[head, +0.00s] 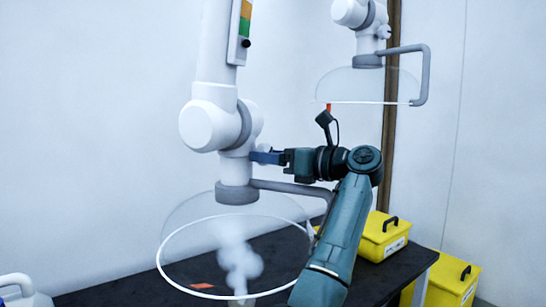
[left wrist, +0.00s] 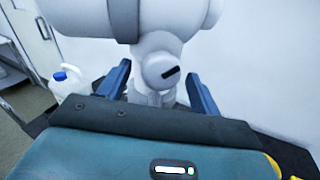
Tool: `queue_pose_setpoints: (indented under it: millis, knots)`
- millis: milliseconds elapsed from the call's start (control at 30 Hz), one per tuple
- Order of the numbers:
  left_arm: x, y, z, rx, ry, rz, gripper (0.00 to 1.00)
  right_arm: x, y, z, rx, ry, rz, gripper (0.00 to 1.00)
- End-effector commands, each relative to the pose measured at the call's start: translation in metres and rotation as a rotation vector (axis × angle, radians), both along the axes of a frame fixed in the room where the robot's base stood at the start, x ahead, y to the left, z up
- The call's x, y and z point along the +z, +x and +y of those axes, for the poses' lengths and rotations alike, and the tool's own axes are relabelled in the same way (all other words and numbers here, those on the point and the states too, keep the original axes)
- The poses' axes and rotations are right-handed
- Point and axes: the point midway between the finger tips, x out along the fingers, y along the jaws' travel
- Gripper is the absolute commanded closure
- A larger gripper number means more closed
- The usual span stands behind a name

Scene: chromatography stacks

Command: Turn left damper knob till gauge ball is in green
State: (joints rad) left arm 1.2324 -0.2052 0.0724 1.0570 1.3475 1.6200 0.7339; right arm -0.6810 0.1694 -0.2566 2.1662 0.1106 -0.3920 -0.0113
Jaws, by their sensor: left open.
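The left extraction arm is white, with a clear hood (head: 185,212) at its lower end. Its gauge (head: 244,25) is a strip with orange and green bands. The black gauge ball (head: 246,43) sits below the green band. The left damper knob (left wrist: 160,70) is a white round knob with a black mark, seen in the left wrist view. My left gripper (head: 262,157) is open beside the joint above the hood. In the left wrist view its two blue fingers (left wrist: 160,78) stand on either side of the knob, apparently apart from it.
A second extraction arm with a hood (head: 360,84) hangs at the upper right. Yellow cases (head: 372,240) stand at the right of the dark bench (head: 100,292). White vapour (head: 238,262) rises under the left hood. A grey handle bar (head: 290,187) runs just below my gripper.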

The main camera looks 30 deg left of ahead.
Motion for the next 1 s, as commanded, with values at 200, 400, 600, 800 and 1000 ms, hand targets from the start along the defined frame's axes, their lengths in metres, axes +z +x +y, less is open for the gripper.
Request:
queue_pose_setpoints:
  millis: [200,400,600,800,1000]
  knots:
    - [0.000,0.000,0.000,0.000,0.000,0.001,0.50,0.000,0.000,0.000,0.000,0.000,0.001,0.00]
    - [0.000,0.000,0.000,0.000,0.000,0.001,0.66,0.000,0.000,0.000,0.000,0.000,0.001,0.00]
    - [0.000,0.000,0.000,0.000,0.000,0.000,0.80,-0.001,0.000,0.000,0.001,-0.001,0.001,0.00]
    - [-0.005,0.001,0.000,-0.001,0.013,-0.102,0.80,-0.012,0.000,0.001,0.000,0.010,0.002,0.00]
    - [-0.004,0.001,0.000,-0.003,0.042,-0.319,0.80,-0.019,0.001,0.002,-0.006,0.039,-0.001,0.00]
